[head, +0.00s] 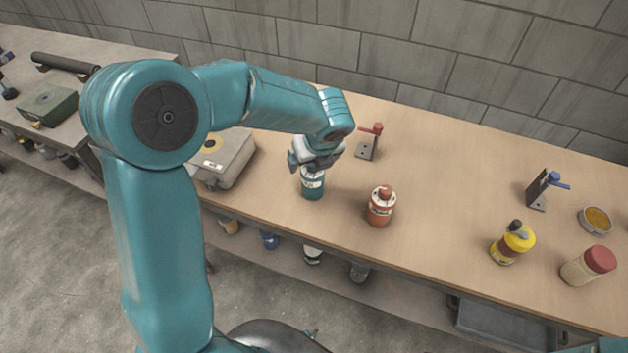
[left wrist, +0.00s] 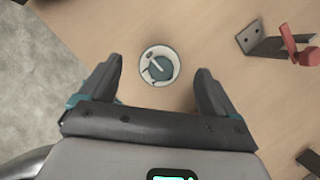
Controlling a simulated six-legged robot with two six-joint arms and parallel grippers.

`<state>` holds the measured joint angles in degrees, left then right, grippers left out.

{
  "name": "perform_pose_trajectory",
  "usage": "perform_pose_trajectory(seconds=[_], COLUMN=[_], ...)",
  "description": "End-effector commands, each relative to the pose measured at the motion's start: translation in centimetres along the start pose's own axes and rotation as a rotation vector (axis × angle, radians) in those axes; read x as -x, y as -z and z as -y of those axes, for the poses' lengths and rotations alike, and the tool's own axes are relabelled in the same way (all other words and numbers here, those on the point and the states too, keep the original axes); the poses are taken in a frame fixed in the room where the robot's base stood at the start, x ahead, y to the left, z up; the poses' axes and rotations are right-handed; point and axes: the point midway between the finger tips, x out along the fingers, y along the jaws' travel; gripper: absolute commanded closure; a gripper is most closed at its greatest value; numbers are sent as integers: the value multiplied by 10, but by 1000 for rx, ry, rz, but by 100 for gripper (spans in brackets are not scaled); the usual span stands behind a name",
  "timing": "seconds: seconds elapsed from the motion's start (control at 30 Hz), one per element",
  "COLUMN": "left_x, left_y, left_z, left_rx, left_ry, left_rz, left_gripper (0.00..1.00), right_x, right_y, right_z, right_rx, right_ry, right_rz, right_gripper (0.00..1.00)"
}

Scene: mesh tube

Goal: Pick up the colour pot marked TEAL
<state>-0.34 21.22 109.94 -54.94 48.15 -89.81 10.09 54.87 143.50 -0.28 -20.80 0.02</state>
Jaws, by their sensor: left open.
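The teal colour pot (head: 313,187) stands upright on the bench, with a pale label band around its upper part. My left gripper (head: 309,163) is right above it and hides its top in the head view. In the left wrist view the pot's round top (left wrist: 159,66) shows, white-rimmed with a blue-grey middle. It lies between and beyond the two open fingers of my left gripper (left wrist: 156,85). The fingers look apart from it. The lettering on the label is too small to read. My right gripper is not in view.
A red pot (head: 380,207) stands to the right of the teal one. A red-handled bracket (head: 370,142) is behind it and a grey box (head: 224,158) to the left. A yellow pot (head: 512,243) and a red-lidded jar (head: 588,265) stand far right. The bench front edge is close.

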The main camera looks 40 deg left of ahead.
Motion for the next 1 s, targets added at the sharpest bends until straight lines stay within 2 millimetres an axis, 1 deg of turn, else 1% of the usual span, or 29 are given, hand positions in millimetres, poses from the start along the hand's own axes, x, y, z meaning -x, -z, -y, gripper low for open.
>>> perform_pose_trajectory(seconds=[0.3,0.4,0.6,0.63,0.67,0.7,0.77,0.8,1.0], left_x=[-46,-52,-53,-53,-52,-52,-52,-52,-52], left_y=[4,3,2,2,2,3,3,3,3], left_z=[4,5,5,5,5,5,5,5,5], left_rx=[-1,-2,-1,-1,-1,-1,-1,-1,-1], left_ry=[-3,0,0,0,0,0,0,0,0], left_rz=[-2,0,0,0,0,0,0,0,0], left_gripper=[9,9,9,16,25,38,58,70,70], right_x=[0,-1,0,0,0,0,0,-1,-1], right_y=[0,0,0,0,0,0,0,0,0], right_z=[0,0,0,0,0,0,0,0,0], right_rx=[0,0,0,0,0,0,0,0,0], right_ry=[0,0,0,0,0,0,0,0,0], right_rz=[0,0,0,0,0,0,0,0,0], right_gripper=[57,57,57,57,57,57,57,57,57])
